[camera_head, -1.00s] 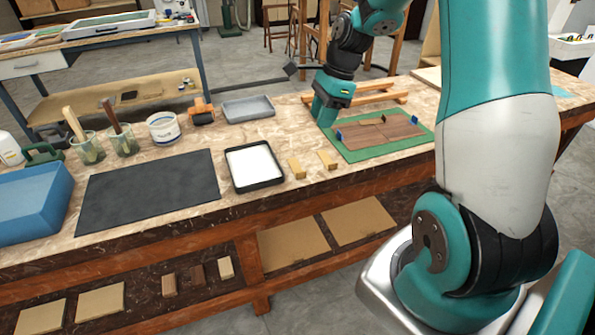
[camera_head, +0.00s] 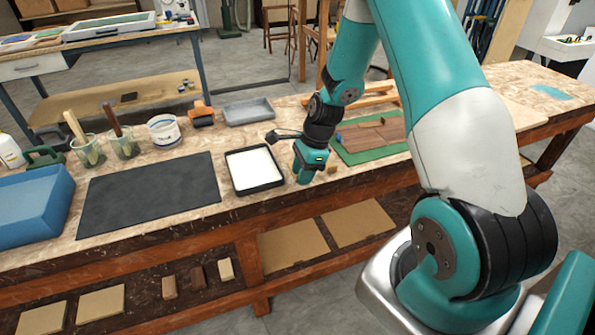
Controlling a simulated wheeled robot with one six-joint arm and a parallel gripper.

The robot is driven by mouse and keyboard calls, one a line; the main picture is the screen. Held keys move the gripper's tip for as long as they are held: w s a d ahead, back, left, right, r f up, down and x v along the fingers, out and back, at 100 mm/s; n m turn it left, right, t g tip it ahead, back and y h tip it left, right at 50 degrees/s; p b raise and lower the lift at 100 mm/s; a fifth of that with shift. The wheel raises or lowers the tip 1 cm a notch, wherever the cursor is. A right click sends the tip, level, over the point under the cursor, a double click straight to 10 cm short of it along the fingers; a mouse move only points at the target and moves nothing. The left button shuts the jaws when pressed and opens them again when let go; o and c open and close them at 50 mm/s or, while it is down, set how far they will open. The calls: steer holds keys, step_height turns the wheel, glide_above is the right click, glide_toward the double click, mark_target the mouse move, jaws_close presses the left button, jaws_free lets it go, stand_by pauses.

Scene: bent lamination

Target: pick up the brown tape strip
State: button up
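My gripper (camera_head: 308,172) points down just right of the black-rimmed tray, over the spot where two small tan-brown pieces lay one second ago. One of these pieces still shows in part at its right side (camera_head: 332,161); the other is mostly hidden behind the gripper. I cannot tell surely whether either is the brown tape strip. The fingers are too small and hidden to show whether they are open or hold anything. Brown wooden veneer pieces (camera_head: 392,130) lie on a green mat (camera_head: 368,157) to the right, partly covered by my arm.
A black-rimmed tray with a white inside (camera_head: 253,165) stands close left of my gripper. Further left are a dark mat (camera_head: 150,192), a blue box (camera_head: 35,205) and jars with brushes (camera_head: 125,147). A grey tray (camera_head: 248,111) stands behind. The bench's front edge is near.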

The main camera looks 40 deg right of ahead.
steer(key=shift+f, duration=0.15)
jaws_close()
